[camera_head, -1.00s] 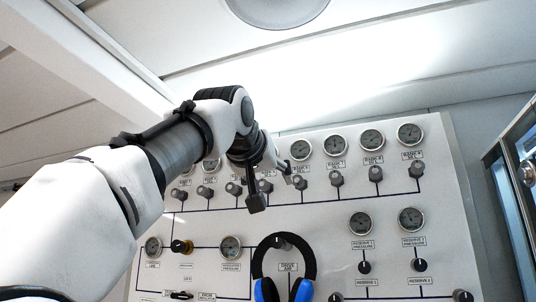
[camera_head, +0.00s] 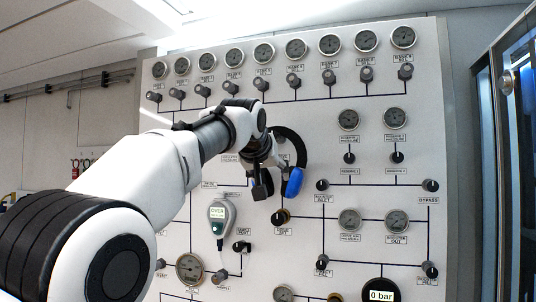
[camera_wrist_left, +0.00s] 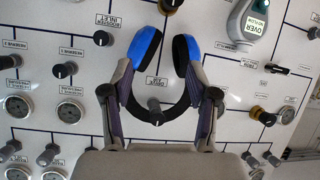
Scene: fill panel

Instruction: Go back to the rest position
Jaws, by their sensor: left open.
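My left arm comes in from the left in the head view, and its gripper (camera_head: 268,181) is in front of the panel, overlapping the left part of a headset. In the left wrist view the two fingers of this gripper (camera_wrist_left: 160,97) are spread wide with nothing between them in their grip. The black headset with blue ear cups (camera_head: 295,180) hangs on the panel by its band. In the left wrist view the headset (camera_wrist_left: 186,50) appears upside down, beyond the fingers. I cannot tell the exact gap to the panel. My right gripper is not in view.
A white fill panel (camera_head: 425,150) carries gauges, knobs and printed lines. A handheld device reading OVER (camera_head: 218,214) hangs at its lower left. A gauge reading 0 bar (camera_head: 381,295) is at the bottom. A glass-fronted cabinet (camera_head: 515,150) stands at the right.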

